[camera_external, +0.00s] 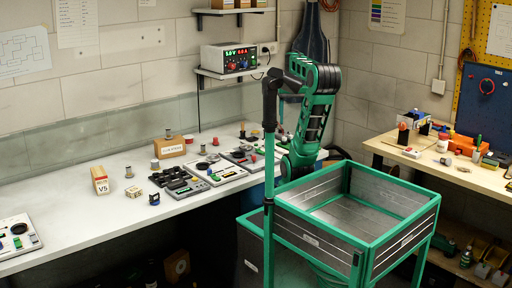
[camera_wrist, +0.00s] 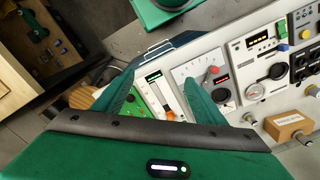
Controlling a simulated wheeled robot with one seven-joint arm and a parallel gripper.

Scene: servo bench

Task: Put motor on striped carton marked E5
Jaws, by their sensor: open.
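A small pale carton (camera_external: 135,191) with dark lettering, possibly the striped one marked E5, sits on the white bench left of the devices. A taller tan carton (camera_external: 100,180) with a red top and the mark V5 stands left of it. A small metallic cylinder (camera_external: 129,172), possibly the motor, stands behind the pale carton; I cannot be sure. My gripper (camera_wrist: 159,72) is open and empty in the wrist view, above the devices at the bench's right part. In the external view its fingers are not clearly visible.
Several instrument panels (camera_wrist: 206,74) lie under and right of my gripper. A brown labelled box (camera_external: 171,148) with a small cylinder on top stands toward the wall. A green-framed metal bin (camera_external: 405,235) is in front.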

